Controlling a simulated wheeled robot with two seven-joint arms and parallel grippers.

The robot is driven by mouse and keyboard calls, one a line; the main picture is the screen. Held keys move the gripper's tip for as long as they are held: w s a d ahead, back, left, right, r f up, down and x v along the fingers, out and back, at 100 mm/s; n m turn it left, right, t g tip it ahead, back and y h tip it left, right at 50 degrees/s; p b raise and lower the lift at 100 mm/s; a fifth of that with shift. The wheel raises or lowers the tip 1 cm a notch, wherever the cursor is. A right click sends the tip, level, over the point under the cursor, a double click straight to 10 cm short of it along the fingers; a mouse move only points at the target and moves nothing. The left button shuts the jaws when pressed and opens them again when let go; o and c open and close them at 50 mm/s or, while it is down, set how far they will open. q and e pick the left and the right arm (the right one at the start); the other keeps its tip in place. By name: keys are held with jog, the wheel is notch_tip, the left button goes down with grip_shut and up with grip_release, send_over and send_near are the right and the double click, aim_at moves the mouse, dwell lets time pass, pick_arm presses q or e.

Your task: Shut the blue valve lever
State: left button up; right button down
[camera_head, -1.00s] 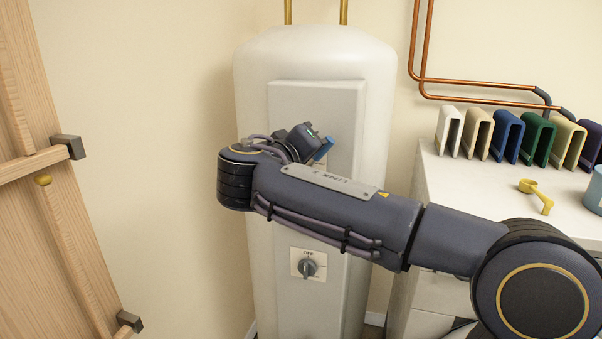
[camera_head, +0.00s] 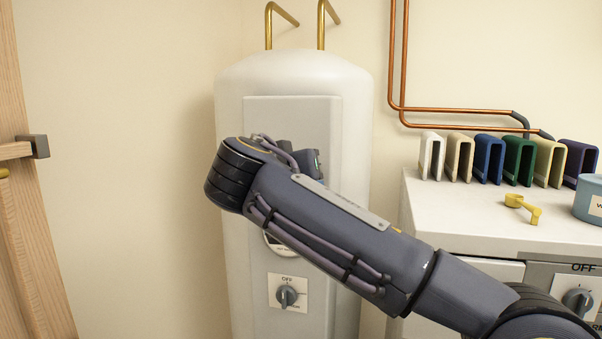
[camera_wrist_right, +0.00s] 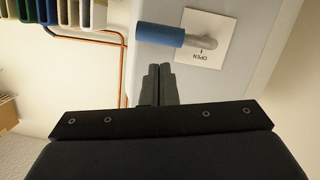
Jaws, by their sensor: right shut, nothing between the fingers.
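The blue valve lever (camera_wrist_right: 160,35) shows in the right wrist view, with a grey pivot on a white plate (camera_wrist_right: 203,52) marked OPEN. The plate is on the pale front panel (camera_head: 262,112) of the white tank. My right gripper (camera_wrist_right: 159,72) is shut and empty, its fingertips close to the blue handle but apart from it in the picture. Whether they touch I cannot tell. In the head view my right arm crosses the tank and hides the lever and fingertips. My left gripper is not in view.
A grey OFF knob (camera_head: 287,295) is lower on the tank. A white cabinet (camera_head: 440,215) stands to the right, bearing several coloured upright blocks, a yellow lever-like piece (camera_head: 523,207) and a blue tin (camera_head: 590,200). Copper pipes (camera_head: 455,113) run behind. A wooden door (camera_head: 30,220) is at left.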

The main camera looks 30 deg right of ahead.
jog(key=v, duration=0.7)
dwell(0.5)
